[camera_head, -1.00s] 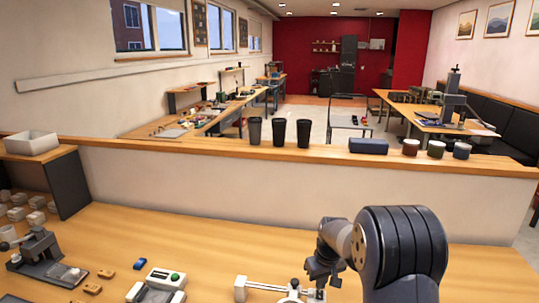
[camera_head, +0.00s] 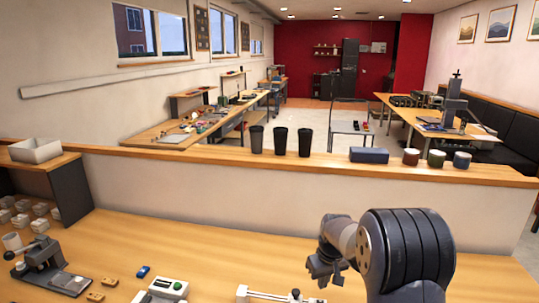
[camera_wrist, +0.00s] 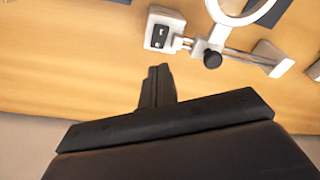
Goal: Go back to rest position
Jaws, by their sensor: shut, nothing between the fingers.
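My gripper (camera_head: 325,272) hangs above the wooden work table at the lower right of the head view, with my arm's dark rounded link beside it. In the wrist view its two dark fingers (camera_wrist: 158,72) are together with nothing between them. A white ring-shaped device with an arm, a black knob and a switch box (camera_wrist: 165,30) lies beyond the fingertips, apart from them. Part of it shows at the bottom edge of the head view (camera_head: 268,295).
A ledge (camera_head: 200,156) behind holds black cups (camera_head: 281,141), a blue case (camera_head: 369,155) and small jars. The table's middle is clear.

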